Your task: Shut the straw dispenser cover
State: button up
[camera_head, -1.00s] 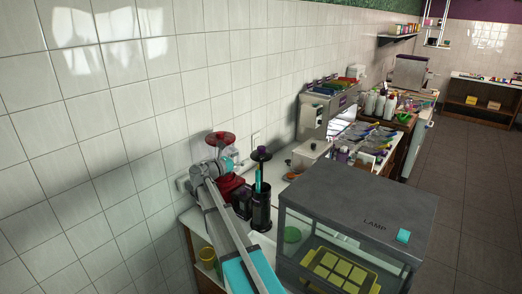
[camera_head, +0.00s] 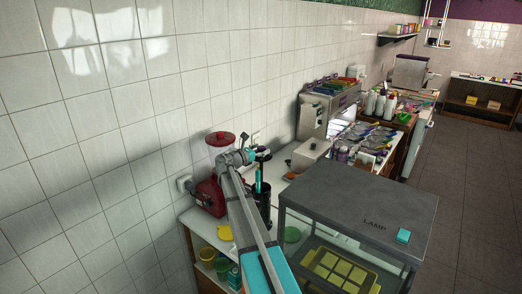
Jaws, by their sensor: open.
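The straw dispenser (camera_head: 261,212) is a dark upright cylinder on the counter, partly hidden behind my arm. Its dark round cover (camera_head: 264,154) stands raised well above the body, with teal straws (camera_head: 258,182) showing in the gap. My gripper (camera_head: 255,156) is at the cover's height, against its left side in the picture. It is open and overlaps part of the cover; I cannot tell whether they touch.
A red machine (camera_head: 210,196) with a red disc top stands left of the dispenser by the tiled wall. A grey lamp-marked case (camera_head: 345,208) stands in front at right. A lidded box (camera_head: 310,157) is behind.

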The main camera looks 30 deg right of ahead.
aim_at(261, 181)
grip_shut()
dwell(0.4)
jog(key=shift+f, duration=0.1)
notch_tip(261, 181, down, 16)
jog(key=b, duration=1.6)
jog(key=shift+f, duration=0.1)
jog(key=shift+s, duration=0.1)
grip_release()
